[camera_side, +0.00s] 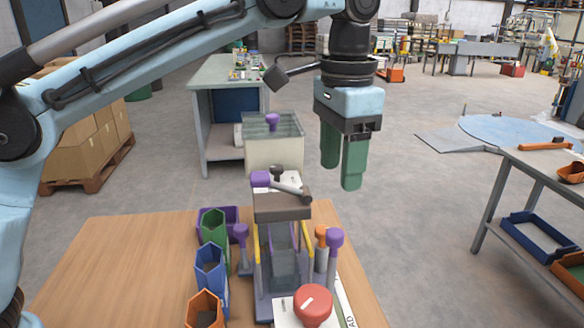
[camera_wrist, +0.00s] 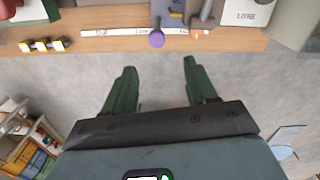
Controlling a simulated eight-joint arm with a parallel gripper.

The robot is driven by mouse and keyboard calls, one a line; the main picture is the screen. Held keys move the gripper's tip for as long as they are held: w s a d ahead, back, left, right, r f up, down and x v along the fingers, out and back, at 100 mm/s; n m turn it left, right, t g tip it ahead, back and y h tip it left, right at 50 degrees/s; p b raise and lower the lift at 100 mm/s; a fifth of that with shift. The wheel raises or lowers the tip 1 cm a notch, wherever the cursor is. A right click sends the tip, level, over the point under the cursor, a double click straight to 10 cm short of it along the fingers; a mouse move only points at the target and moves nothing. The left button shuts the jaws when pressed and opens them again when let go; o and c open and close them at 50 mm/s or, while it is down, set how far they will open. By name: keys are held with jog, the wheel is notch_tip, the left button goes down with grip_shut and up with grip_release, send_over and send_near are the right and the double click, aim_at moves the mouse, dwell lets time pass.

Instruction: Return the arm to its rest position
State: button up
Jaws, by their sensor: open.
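My gripper (camera_side: 341,172) has green fingers and hangs pointing down in the side view, to the right of and above the sack filler stand. In the wrist view my gripper (camera_wrist: 158,78) shows its two fingers spread apart with nothing between them, over the grey floor just off the table edge. The sack filler stand (camera_side: 282,207) is grey with yellow strips and stands on the wooden table (camera_side: 110,260). A red round knob (camera_side: 312,304) sits at its front.
Purple, green, blue and orange bins (camera_side: 209,262) stand left of the filler. Purple-topped posts (camera_side: 335,239) flank it. A clear tank (camera_side: 273,148) stands behind. A side bench (camera_side: 545,170) with trays is at right. The floor between is free.

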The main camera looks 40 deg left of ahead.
aim_at(335, 231)
jog(key=shift+s+f, duration=0.1)
jog(key=shift+f, duration=5.25)
